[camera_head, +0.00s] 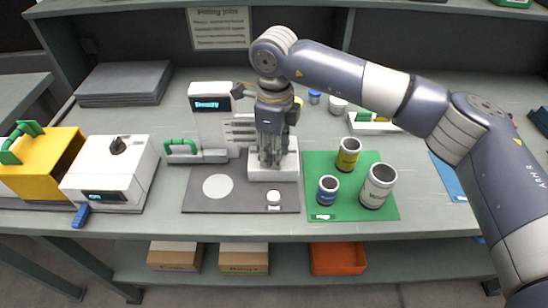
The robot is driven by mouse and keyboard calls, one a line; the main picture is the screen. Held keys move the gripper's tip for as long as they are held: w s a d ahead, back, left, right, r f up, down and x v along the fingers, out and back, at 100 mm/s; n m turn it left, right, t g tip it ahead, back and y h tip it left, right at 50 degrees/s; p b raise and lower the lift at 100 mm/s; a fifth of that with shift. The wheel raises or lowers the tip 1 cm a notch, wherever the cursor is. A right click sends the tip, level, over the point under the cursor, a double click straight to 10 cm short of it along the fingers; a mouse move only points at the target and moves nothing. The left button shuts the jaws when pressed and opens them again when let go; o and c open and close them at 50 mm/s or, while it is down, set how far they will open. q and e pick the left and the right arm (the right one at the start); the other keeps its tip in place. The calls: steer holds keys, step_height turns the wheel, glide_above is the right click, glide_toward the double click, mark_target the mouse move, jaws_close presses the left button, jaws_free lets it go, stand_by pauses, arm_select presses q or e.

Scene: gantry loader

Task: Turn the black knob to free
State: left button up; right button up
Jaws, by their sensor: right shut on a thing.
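A black knob (117,146) sits on top of a white box (105,178) with a small display at the left, and no gripper is near it. My right gripper (269,163) points straight down over a white block (272,172) beside a white device (210,118) with a lit display. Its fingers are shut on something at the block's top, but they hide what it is. A black part (238,91) shows at the device's upper right, close to my right wrist. My left gripper is not in view.
A green mat (388,207) holds several cans to the right of the block. A small white-topped piece (273,197) and a pale disc (217,186) lie on the dark plate (240,202). A yellow box (55,157) stands far left.

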steer(key=shift+n+b, duration=0.65)
steer(key=shift+n, duration=0.25)
steer(key=shift+r, duration=0.1)
steer(key=o, duration=1.1)
steer(key=shift+d, duration=0.1)
steer(key=shift+c, duration=0.2)
step_height(320, 180, up, 12)
